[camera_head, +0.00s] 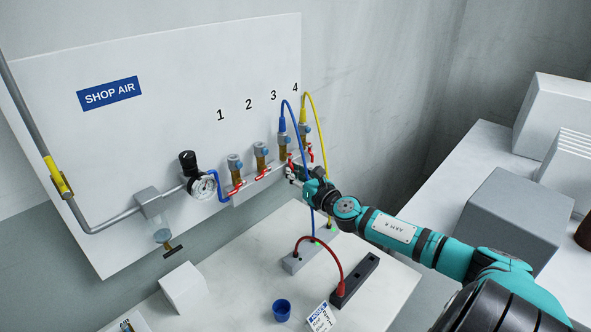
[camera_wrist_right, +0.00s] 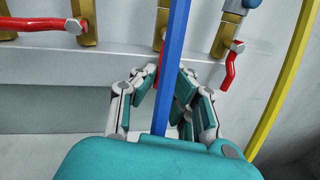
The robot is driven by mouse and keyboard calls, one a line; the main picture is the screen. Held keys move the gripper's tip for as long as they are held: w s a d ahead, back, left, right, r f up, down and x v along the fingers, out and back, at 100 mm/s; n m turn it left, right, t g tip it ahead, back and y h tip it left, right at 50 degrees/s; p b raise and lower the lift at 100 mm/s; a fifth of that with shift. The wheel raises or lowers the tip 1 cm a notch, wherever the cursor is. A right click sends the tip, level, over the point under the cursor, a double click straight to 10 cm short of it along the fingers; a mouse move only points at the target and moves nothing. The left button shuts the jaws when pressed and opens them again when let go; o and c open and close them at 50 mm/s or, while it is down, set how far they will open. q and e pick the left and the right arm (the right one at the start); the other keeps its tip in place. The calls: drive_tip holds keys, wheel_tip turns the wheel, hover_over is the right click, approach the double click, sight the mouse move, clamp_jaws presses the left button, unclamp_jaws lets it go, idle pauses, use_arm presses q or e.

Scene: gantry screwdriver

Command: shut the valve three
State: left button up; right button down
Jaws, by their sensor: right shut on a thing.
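Valve three (camera_head: 283,144) is a brass valve on the wall panel under the number 3, with a blue hose (camera_head: 294,112) on top. Its red handle (camera_head: 290,161) is at my right gripper (camera_head: 294,172), whose fingers are shut on it. In the wrist view, the right gripper's fingers (camera_wrist_right: 162,77) close around the lower handle, of which only a bit of red shows. The blue hose (camera_wrist_right: 171,60) runs down in front of the fingers and hides much of the grip. The handle's exact angle cannot be told. My left gripper is not in view.
Valve four (camera_head: 304,132), with a yellow hose (camera_head: 318,100), is close at the right; its red handle (camera_wrist_right: 231,65) hangs down. Handles of valve one (camera_head: 236,187) and valve two (camera_head: 262,173) point sideways. Below stands a table (camera_head: 235,270) with a blue cup (camera_head: 282,310).

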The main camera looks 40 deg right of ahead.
drive_tip(key=a+m+p, duration=0.1)
drive_tip(key=m+p, duration=0.1)
drive_tip(key=p, duration=0.1)
drive_tip(key=r+m+g+p, duration=0.1)
drive_tip(key=m+p, duration=0.1)
drive_tip(key=m, duration=0.1)
drive_tip(key=a+r+m+y+p, duration=0.1)
drive_tip(key=m+p, duration=0.1)
drive_tip(key=p, duration=0.1)
drive_tip(key=shift+a+r+m+g+p, duration=0.15)
drive_tip(key=shift+a+m+g+p, duration=0.15)
drive_tip(key=shift+a+m+p, duration=0.1)
drive_tip(key=shift+a+r+m+y+p, duration=0.1)
drive_tip(key=shift+r+m+y+p, duration=0.3)
drive_tip(key=shift+m+p, duration=0.55)
drive_tip(key=shift+a+r+m+y+p, duration=0.1)
drive_tip(key=shift+r+m+y+p, duration=0.25)
drive_tip(key=shift+m+p, duration=0.6)
drive_tip(key=shift+a+r+m+y+p, duration=0.1)
drive_tip(key=shift+r+m+y+p, duration=0.3)
drive_tip(key=shift+m+p, duration=0.55)
drive_tip(key=shift+d+m, duration=0.1)
drive_tip(key=shift+m, duration=0.35)
drive_tip(key=c, duration=1.8)
unclamp_jaws()
drive_tip(key=shift+o, duration=0.8)
drive_tip(key=shift+s, duration=0.1)
